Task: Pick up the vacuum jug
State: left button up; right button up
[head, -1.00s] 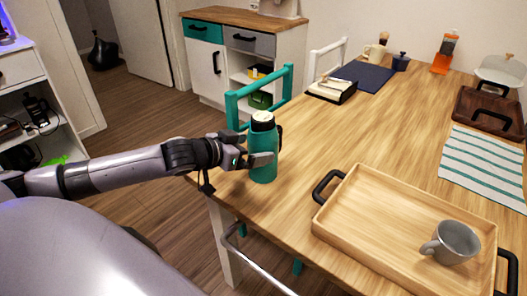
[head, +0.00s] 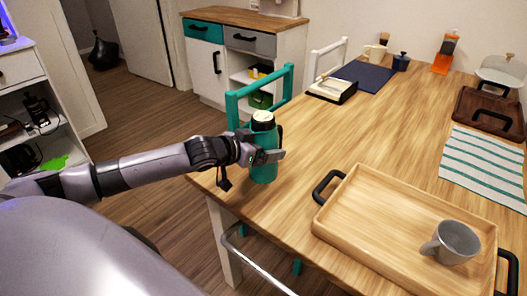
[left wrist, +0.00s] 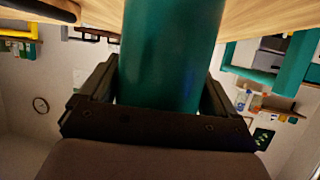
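The vacuum jug (head: 264,168) is teal with a dark collar and a pale top. It stands upright on the wooden table near its left edge. My left gripper (head: 268,157) is at the jug's upper body, level with it, with a finger showing across its front. In the left wrist view the jug (left wrist: 170,60) fills the space between the two fingers of the left gripper (left wrist: 165,90). The fingers lie on either side of it, and I cannot tell whether they press on it. My right gripper is in neither view.
A wooden tray (head: 345,222) with black handles holds a grey mug (head: 455,243) at the table's front right. A striped cloth (head: 480,172) and a dark wooden tray (head: 490,112) lie to the right. A teal chair (head: 232,108) stands behind the jug. The table's middle is clear.

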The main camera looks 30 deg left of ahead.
pick_arm(q)
jog(key=shift+r, duration=0.15)
jog(key=c, duration=0.3)
